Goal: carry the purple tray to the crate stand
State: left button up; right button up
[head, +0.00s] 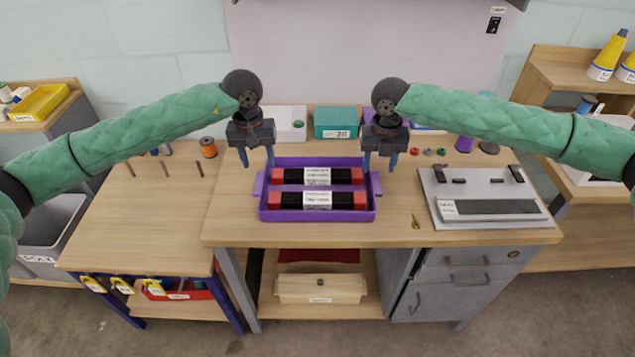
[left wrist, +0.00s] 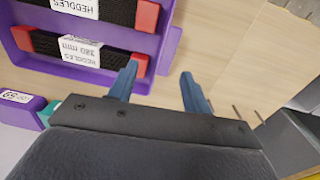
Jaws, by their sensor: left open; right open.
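The purple tray (head: 317,215) lies on the wooden workbench with two black-and-red heddle bundles in it, each with a white label. It has a handle on its left side (head: 259,184) and one on its right side (head: 376,184). My left gripper (head: 258,163) is open just above the tray's left side near that handle. My right gripper (head: 380,166) is open above the right side near the other handle. In the left wrist view the left gripper's blue fingers (left wrist: 158,88) are apart, close to the tray's purple wall (left wrist: 171,50). I cannot make out a crate stand.
A grey metal plate device (head: 485,198) stands right of the tray, with a small brass piece (head: 415,222) between. A teal box (head: 336,122) and white box (head: 289,123) stand behind. A lower side table (head: 150,220) with an orange spool (head: 208,147) adjoins on the left.

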aim_at(259, 182)
pick_arm(q)
jog(key=shift+w+a, duration=0.1)
jog(key=shift+a, duration=0.4)
pick_arm(e)
jog(key=shift+w, duration=0.1)
pick_arm(q)
jog(key=shift+f, duration=3.95)
pick_arm(e)
jog(key=shift+d+f, duration=0.1)
jog(key=shift+f, duration=3.8)
pick_arm(q)
grip_shut()
pick_arm(e)
grip_shut()
pick_arm(q)
jog(key=shift+r, duration=0.1)
